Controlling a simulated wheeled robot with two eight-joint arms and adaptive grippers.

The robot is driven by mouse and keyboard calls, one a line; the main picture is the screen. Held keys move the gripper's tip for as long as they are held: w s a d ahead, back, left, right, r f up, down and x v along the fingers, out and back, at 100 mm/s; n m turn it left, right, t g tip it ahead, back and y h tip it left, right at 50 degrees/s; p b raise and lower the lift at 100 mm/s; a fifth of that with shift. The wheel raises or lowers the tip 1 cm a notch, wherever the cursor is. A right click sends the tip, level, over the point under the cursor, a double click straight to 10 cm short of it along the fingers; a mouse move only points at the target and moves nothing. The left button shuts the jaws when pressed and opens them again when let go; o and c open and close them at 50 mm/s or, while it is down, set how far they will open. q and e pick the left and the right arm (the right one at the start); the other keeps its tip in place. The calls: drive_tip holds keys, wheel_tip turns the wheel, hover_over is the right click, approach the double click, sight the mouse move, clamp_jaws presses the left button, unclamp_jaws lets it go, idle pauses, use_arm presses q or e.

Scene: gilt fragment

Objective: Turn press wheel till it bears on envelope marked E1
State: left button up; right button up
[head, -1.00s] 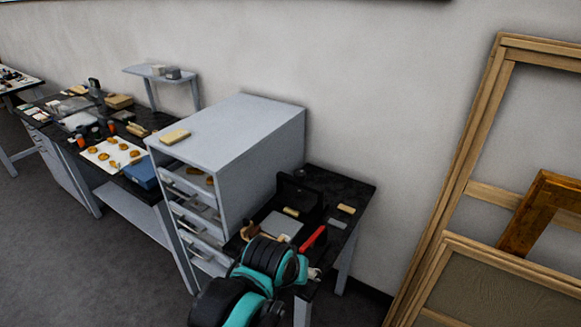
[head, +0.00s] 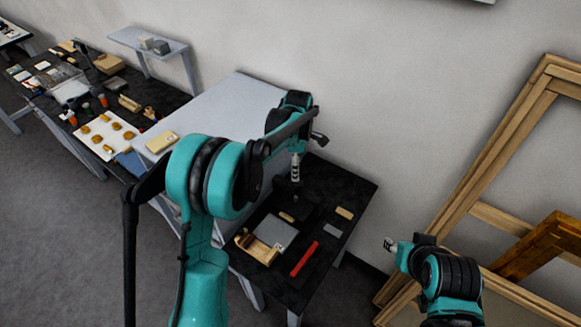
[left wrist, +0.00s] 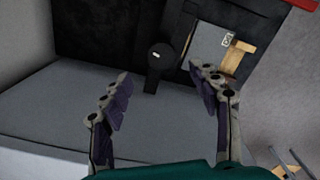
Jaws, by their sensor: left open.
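The black press (head: 290,206) stands on the dark bench at the right, partly hidden under my left gripper. My left gripper (head: 295,178) points down above it, open and empty. In the left wrist view my left gripper (left wrist: 160,90) has its fingers spread wide, with a dark round knob on a stem (left wrist: 155,57) beyond and between them; I cannot tell if it is the wheel. No envelope mark E1 is readable. My right gripper (head: 391,244) is away at the right, near the wooden frames; its fingers are too small to judge.
A grey cabinet (head: 235,105) stands left of the bench. Wooden frames (head: 470,180) lean at the right.

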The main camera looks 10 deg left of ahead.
sight(296, 185)
use_arm(q)
wheel_tip(296, 185, down, 8)
drive_tip(key=shift+s+r, duration=0.15)
drive_tip(key=shift+r, duration=0.1)
drive_tip(key=shift+b, duration=0.3)
drive_tip(key=c, duration=1.2)
